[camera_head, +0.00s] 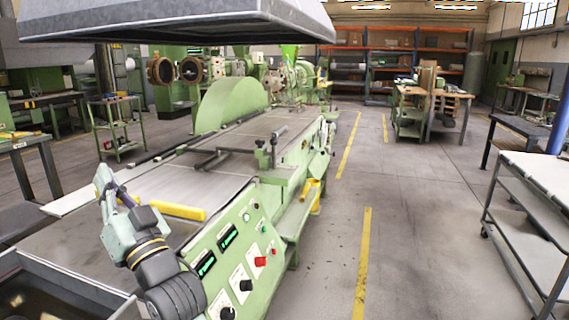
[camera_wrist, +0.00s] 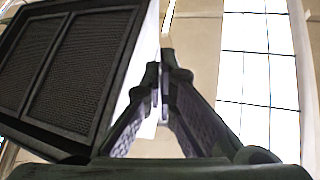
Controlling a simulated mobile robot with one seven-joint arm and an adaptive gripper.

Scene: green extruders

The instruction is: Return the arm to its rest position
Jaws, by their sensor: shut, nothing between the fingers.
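My arm (camera_head: 168,285) rises from the bottom edge of the head view, at the front left end of the green machine. My gripper (camera_head: 102,175) is at its upper end, pointing up, in front of the machine's flat grey bed. In the wrist view my gripper (camera_wrist: 163,68) has its two dark fingers meeting at the tips, with nothing visible between them. The wrist view looks up at the ceiling and bright windows.
The green machine (camera_head: 225,250) has a control panel with knobs. A yellow bar (camera_head: 177,211) lies on its bed. A grey hood (camera_head: 175,20) hangs overhead; a dark meshed panel (camera_wrist: 70,60) fills the wrist view's left. A white-topped cart (camera_head: 540,172) stands right. The aisle floor is clear.

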